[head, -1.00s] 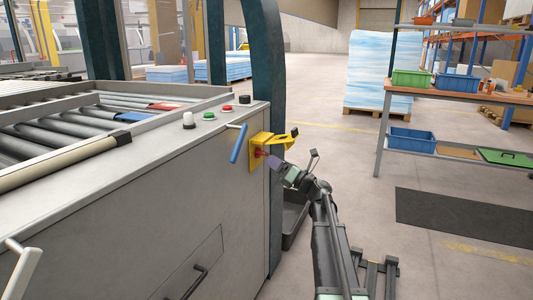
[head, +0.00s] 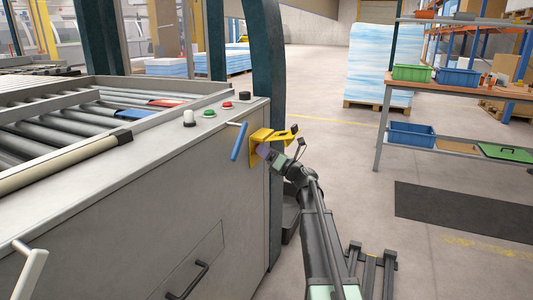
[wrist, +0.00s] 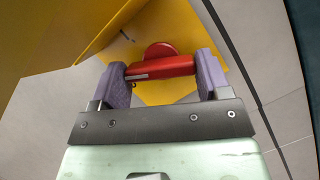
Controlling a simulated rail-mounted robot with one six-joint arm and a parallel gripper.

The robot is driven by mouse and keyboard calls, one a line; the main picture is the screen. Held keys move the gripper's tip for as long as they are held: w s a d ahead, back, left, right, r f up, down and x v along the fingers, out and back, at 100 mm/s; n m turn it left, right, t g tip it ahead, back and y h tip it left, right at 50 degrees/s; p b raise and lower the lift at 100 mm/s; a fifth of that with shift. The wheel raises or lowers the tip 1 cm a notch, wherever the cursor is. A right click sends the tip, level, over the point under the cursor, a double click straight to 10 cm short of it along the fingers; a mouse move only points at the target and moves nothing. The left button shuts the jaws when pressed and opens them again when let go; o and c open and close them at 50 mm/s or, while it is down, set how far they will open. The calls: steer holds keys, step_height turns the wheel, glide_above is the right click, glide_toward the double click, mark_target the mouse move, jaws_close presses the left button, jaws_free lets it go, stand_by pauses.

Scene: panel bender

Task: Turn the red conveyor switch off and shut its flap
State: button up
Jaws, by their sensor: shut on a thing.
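The red conveyor switch (wrist: 160,68) shows in the wrist view as a red bar with a round red part behind it, in front of a yellow housing (wrist: 215,45). My gripper (wrist: 163,72) has one purple finger at each end of the bar and is shut on it. In the head view my gripper (head: 262,150) reaches the yellow housing at the machine's right end and hides the switch. The yellow flap (head: 276,134) stands open, sticking out above my gripper to the right.
A blue-handled lever (head: 238,142) sits just left of the housing on the grey machine side. Buttons, one red (head: 228,106), are on the top above. A dark bin (head: 290,220) stands on the floor below my arm.

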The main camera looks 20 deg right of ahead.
steer(key=shift+n, duration=0.3)
steer(key=shift+w+d+n+g+y+b, duration=0.15)
steer(key=shift+n+g+y, duration=0.2)
steer(key=shift+n+y, duration=0.65)
steer(key=shift+s+a+n+g+y+b, duration=0.15)
steer(key=shift+n+g+y, duration=0.2)
steer(key=shift+n, duration=1.25)
steer(key=shift+w+d+n+g+y+b, duration=0.15)
steer(key=shift+n+g+y, duration=0.15)
steer(key=shift+n+y, duration=0.75)
steer(key=shift+n+h, duration=0.3)
steer(key=shift+n, duration=0.15)
steer(key=o, duration=0.9)
steer(key=shift+o, duration=0.2)
steer(key=b+v, duration=0.4)
steer(key=v, duration=0.6)
steer(key=shift+s+d+f, duration=0.15)
steer(key=shift+s+d, duration=0.05)
steer(key=shift+s, duration=0.1)
